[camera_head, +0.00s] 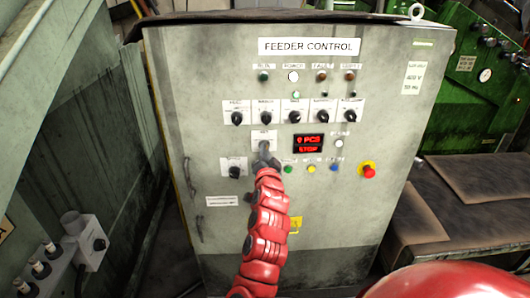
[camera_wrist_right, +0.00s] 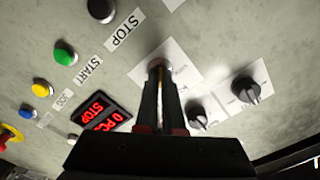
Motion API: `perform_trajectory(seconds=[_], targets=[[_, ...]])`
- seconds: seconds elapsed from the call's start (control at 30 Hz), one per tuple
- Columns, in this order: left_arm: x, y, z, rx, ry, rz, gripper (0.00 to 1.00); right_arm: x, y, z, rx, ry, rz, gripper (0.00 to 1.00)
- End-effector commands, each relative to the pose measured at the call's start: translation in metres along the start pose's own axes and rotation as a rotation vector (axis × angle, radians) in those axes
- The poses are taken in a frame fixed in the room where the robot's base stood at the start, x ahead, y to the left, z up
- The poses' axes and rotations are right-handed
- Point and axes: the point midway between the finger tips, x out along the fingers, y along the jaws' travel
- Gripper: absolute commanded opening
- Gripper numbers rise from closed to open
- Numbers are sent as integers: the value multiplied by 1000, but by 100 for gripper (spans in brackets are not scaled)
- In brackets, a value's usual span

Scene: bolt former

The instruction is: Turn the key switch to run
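The key switch (camera_head: 264,147) sits below a small white label on the grey feeder control cabinet (camera_head: 330,215). My right gripper (camera_head: 265,162), on the red arm, is at the switch and covers its lower part. In the right wrist view the two dark fingers (camera_wrist_right: 160,82) are close together, one on each side of the key, with a thin strip of it showing between them. The key switch (camera_wrist_right: 158,64) shows at their tips against its white label. The fingers look shut on the key. My left gripper is in neither view.
A red display (camera_head: 309,144) reads STOP below a count. Black selector knobs (camera_head: 237,118) are in a row above, and another knob (camera_head: 234,172) is at the left. Coloured buttons (camera_head: 312,168) and a red emergency stop (camera_head: 368,171) are to the right. Cardboard-like sheets (camera_head: 475,178) lie beyond.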

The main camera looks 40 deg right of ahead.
Motion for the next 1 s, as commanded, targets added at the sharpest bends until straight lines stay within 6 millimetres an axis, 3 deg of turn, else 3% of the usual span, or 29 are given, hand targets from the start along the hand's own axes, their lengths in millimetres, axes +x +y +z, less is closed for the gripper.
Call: perform_trajectory(seconds=[0.37, 0.4, 0.5, 0.57, 0.87, 1.0], targets=[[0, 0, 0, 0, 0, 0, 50, 0, 0, 1, 4, -1, 0, 0], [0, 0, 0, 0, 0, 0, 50, 0, 0, 1, 4, -1, 0, 10], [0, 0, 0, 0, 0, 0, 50, 0, 0, 1, 4, -1, 0, 28], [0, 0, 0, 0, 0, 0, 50, 0, 0, 0, 4, 0, 0, 35], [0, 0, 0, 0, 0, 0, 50, -1, 0, 0, 4, 1, 0, 35], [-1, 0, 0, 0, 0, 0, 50, -10, 0, 0, 5, 2, -1, 35]])
